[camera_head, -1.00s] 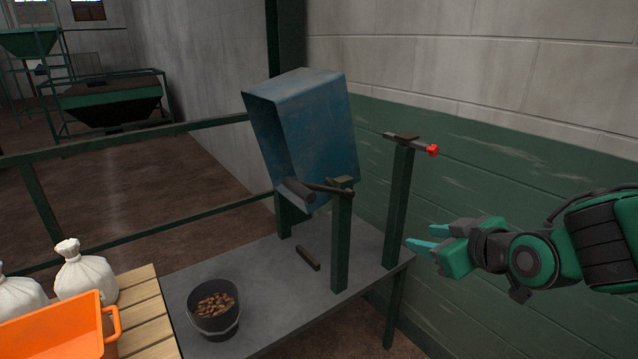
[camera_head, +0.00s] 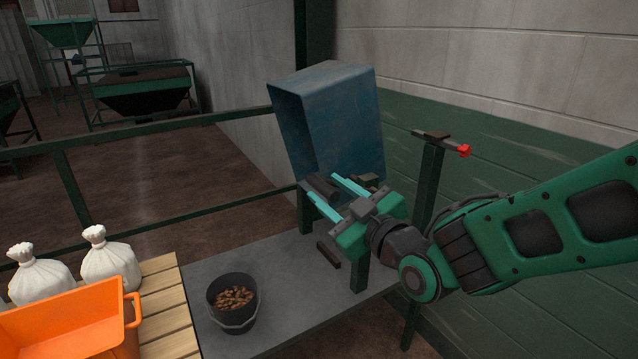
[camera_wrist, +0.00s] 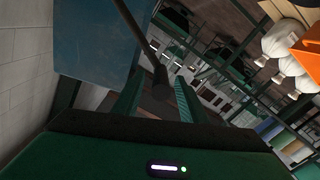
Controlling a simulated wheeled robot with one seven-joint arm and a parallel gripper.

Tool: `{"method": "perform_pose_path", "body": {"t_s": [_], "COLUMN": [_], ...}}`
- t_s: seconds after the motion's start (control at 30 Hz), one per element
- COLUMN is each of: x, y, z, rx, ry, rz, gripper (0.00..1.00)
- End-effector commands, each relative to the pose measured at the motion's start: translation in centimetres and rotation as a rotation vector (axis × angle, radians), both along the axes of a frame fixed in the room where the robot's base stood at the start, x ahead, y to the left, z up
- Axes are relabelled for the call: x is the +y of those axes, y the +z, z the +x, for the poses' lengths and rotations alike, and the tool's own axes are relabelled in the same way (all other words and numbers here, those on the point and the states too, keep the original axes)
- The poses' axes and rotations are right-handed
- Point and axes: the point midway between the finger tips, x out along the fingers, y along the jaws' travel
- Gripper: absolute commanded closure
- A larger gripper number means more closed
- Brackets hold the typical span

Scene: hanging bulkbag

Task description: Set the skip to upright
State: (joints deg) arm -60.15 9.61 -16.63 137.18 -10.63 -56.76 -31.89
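The skip (camera_head: 345,120) is a blue open box tipped on its side on green posts, its open mouth facing left. A dark round handle (camera_head: 321,186) sits at its lower front, at the end of a bar. My gripper (camera_head: 322,192) is in front of the skip, with its two teal fingers apart, one on each side of the handle in the head view. I cannot tell whether they touch it. In the wrist view the skip (camera_wrist: 100,45) fills the upper left, and a dark bar (camera_wrist: 140,30) runs down toward the space between the fingers.
A green post (camera_head: 428,185) with a red-tipped latch bar (camera_head: 440,142) stands to the right. A black bucket of brown lumps (camera_head: 233,302) is on the grey table (camera_head: 285,285). An orange bin (camera_head: 70,325) and white sacks (camera_head: 110,262) are at left. A green wall is behind.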

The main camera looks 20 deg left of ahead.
Motion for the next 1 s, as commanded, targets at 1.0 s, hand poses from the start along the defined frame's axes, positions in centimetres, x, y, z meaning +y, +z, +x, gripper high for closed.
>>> {"method": "perform_pose_path", "body": {"t_s": [1.0], "x": [3.9], "y": [0.0], "z": [3.4], "rx": [0.001], "ry": [-0.001], "rz": [0.000], "gripper": [1.00]}}
